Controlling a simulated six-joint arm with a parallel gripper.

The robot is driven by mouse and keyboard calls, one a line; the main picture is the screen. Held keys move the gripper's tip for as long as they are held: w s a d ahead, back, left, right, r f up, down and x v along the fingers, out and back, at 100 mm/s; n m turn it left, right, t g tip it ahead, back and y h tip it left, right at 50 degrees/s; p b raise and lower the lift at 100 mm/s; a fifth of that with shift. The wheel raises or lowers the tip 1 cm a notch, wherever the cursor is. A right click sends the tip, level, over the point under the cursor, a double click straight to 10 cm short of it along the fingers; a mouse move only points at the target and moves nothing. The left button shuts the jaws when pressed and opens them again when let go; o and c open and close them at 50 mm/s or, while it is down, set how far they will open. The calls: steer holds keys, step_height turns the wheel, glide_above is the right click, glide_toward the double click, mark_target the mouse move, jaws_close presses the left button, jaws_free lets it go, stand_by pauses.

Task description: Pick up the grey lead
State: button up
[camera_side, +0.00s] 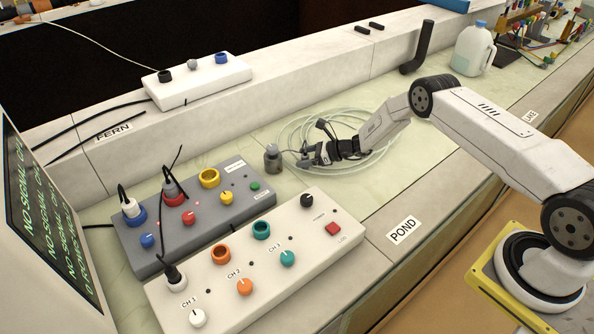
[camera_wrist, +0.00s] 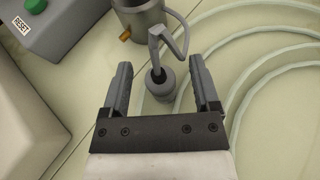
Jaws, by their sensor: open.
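The grey lead (camera_wrist: 160,82) shows in the wrist view as a grey plug with a dark collar and a short bent grey cable. It lies between the two fingers of my gripper (camera_wrist: 163,84), which are open, with a gap on each side. In the side view my gripper (camera_side: 318,155) is low over the pale worktop, just right of a small metal pot. The lead's thin cable (camera_side: 323,126) shows above the fingers there; its plug is mostly hidden by them.
The metal pot (camera_side: 273,159) stands close to the fingers; it also shows in the wrist view (camera_wrist: 138,16). Clear tubing (camera_side: 385,118) lies coiled around here. A grey socket box (camera_side: 235,222) and a white socket box (camera_side: 320,262) stand to the left and front.

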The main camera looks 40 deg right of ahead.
mark_target(305, 155)
jaws_close()
steer(key=shift+r, duration=0.15)
stand_by(0.4)
steer(key=shift+r, duration=1.6)
steer(key=s+r, duration=0.9)
steer(key=s, duration=0.5)
steer(key=shift+a+r, duration=0.3)
steer(key=shift+a, duration=0.1)
